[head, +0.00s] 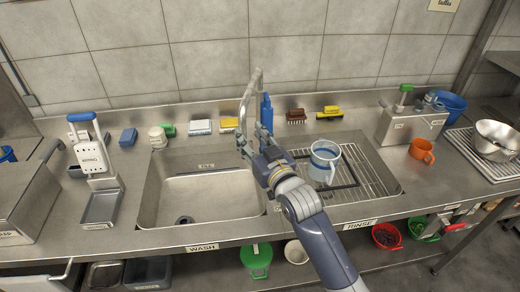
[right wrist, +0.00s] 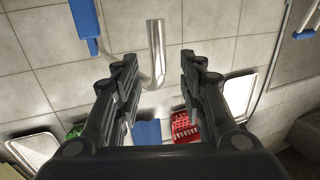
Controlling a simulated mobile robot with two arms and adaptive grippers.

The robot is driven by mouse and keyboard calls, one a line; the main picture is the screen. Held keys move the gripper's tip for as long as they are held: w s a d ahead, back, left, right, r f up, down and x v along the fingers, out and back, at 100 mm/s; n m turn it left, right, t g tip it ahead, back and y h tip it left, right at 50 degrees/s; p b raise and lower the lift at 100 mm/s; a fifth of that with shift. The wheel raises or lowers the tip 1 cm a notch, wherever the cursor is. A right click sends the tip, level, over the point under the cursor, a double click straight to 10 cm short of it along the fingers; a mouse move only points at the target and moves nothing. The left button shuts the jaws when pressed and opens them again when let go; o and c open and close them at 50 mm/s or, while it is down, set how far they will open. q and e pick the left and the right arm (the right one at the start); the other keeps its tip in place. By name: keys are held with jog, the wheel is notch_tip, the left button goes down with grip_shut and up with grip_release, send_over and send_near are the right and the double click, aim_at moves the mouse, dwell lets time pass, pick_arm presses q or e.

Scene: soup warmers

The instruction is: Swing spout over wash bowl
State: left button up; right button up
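The wash bowl (head: 160,205) is the left steel basin, above a "WASH" label (head: 202,247). The metal spout (head: 246,100) rises at the back near this bowl's right rear corner; a blue upright part (head: 266,108) stands just right of it. My right gripper (head: 251,140) is at the spout's lower front, reaching in from the lower right. In the right wrist view the spout (right wrist: 156,50) shows as a bright bent tube in the gap between the open fingers (right wrist: 156,85), with space on both sides. The spout's outlet is partly hidden by the gripper. My left gripper is out of view.
Sponges and brushes (head: 296,115) line the back ledge. The wash bowl is empty.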

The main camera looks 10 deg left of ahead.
jog(key=v, duration=0.5)
jog(key=shift+s+d, duration=0.1)
jog(key=shift+s, duration=0.25)
